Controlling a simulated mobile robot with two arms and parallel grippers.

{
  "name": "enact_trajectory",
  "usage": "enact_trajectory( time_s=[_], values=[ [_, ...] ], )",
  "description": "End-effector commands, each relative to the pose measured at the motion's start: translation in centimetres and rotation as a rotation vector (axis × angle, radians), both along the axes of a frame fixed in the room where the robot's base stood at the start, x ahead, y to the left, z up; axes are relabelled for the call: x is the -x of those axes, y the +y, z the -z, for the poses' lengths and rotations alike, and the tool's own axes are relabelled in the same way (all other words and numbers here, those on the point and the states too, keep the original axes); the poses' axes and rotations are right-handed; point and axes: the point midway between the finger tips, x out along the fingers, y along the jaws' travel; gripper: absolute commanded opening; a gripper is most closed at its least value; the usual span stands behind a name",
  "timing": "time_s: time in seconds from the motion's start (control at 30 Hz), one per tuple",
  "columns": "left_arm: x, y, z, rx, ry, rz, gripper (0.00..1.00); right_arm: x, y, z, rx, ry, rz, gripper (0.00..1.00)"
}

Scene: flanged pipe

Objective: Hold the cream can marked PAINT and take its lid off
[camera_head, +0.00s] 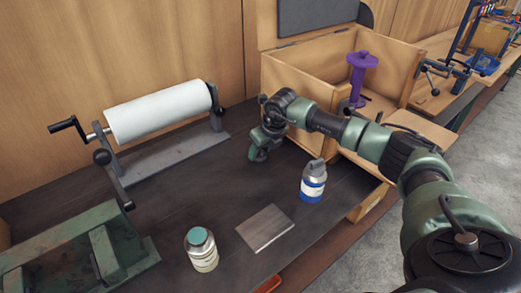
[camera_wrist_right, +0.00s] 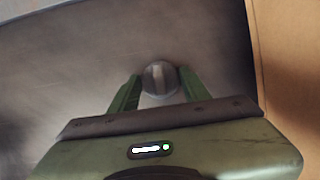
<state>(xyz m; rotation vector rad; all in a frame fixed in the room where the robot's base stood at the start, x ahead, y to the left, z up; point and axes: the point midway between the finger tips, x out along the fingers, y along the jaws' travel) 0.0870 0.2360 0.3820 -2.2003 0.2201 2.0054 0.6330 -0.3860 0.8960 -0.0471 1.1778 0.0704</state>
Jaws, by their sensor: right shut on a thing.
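A cream can (camera_head: 202,255) with a round teal lid (camera_head: 198,236) stands upright on the dark bench near the front. The lid sits on its top, and I cannot read its label. My right gripper (camera_head: 257,154) is over the bench farther back, well apart from the cream can. In the right wrist view, my right gripper (camera_wrist_right: 160,84) has its fingers on both sides of a round grey thing (camera_wrist_right: 160,75) and is shut on it. That thing is too blurred to name and cannot be made out in the head view. My left gripper is not in view.
A paper roll (camera_head: 160,112) on a stand is at the back left. A wooden box (camera_head: 310,60) holds a purple spool (camera_head: 360,75). A green metal frame (camera_head: 70,250) fills the left.

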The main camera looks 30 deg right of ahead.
Motion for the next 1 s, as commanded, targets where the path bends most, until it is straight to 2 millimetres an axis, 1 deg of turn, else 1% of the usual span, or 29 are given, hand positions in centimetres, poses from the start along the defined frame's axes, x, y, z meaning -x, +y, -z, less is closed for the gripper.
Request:
enact_trajectory(
  time_s=[0.03,0.07,0.1,0.13,0.4,0.5,0.57,0.67,0.9,1.0],
  values=[
    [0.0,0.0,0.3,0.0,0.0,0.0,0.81,0.0,0.0,0.3,0.0,0.0,0.0,0.0],
    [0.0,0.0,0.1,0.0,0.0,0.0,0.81,0.0,0.0,0.2,0.0,0.0,0.0,0.55],
    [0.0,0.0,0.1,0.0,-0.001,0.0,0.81,0.0,0.0,0.1,0.0,0.0,0.0,0.66],
    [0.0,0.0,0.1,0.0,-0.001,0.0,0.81,0.0,0.0,0.1,0.0,0.0,0.0,0.69],
    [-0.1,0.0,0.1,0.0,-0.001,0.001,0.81,0.0,0.0,0.1,0.0,0.0,0.0,0.69],
    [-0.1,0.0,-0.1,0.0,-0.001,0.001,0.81,0.0,0.0,-0.4,0.0,-0.001,0.0,0.69],
    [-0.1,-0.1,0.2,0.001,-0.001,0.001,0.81,0.2,-0.1,-0.8,0.0,-0.002,0.001,0.69],
    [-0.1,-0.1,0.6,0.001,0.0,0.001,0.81,0.9,-0.2,-2.3,0.001,-0.004,-0.001,0.69],
    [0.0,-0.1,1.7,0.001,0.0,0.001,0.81,2.9,-0.4,-7.1,0.003,-0.004,0.0,0.69],
    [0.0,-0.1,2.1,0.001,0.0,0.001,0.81,3.6,-0.4,-8.8,0.001,-0.004,0.0,0.69]
  ],
)
